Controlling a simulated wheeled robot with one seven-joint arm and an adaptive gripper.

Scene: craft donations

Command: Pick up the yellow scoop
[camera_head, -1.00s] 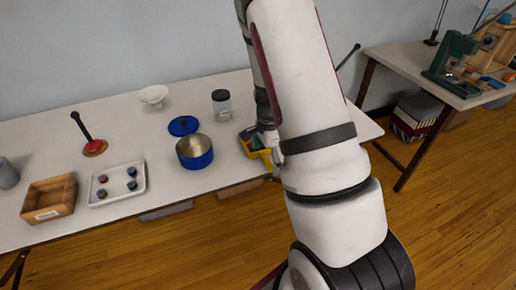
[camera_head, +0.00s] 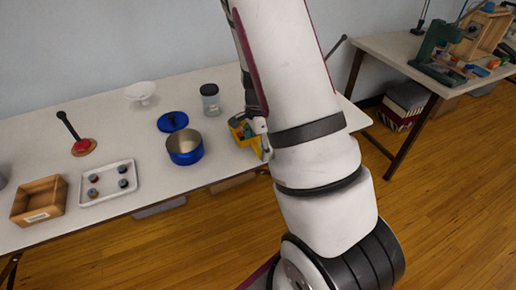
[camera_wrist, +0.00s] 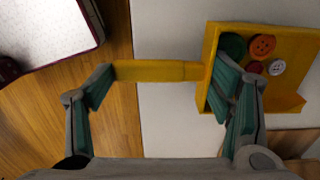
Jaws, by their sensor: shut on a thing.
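The yellow scoop (camera_head: 246,141) is at the right part of the long white table, by its front edge, partly hidden behind my arm in the head view. In the wrist view, the scoop's handle (camera_wrist: 155,72) runs sideways between the fingers of my gripper (camera_wrist: 167,75). The left finger is at the handle's free end, and the right finger is against the tray part of the scoop. My gripper is shut on the scoop. Several buttons, including an orange one (camera_wrist: 262,46) and a white one (camera_wrist: 277,67), lie in the scoop.
A blue pot (camera_head: 185,149), its blue lid (camera_head: 172,122) and a dark-lidded jar (camera_head: 210,98) stand left of the scoop. Farther left are a white tray (camera_head: 107,193) and wooden box (camera_head: 39,203). A second table (camera_head: 388,50) stands at right.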

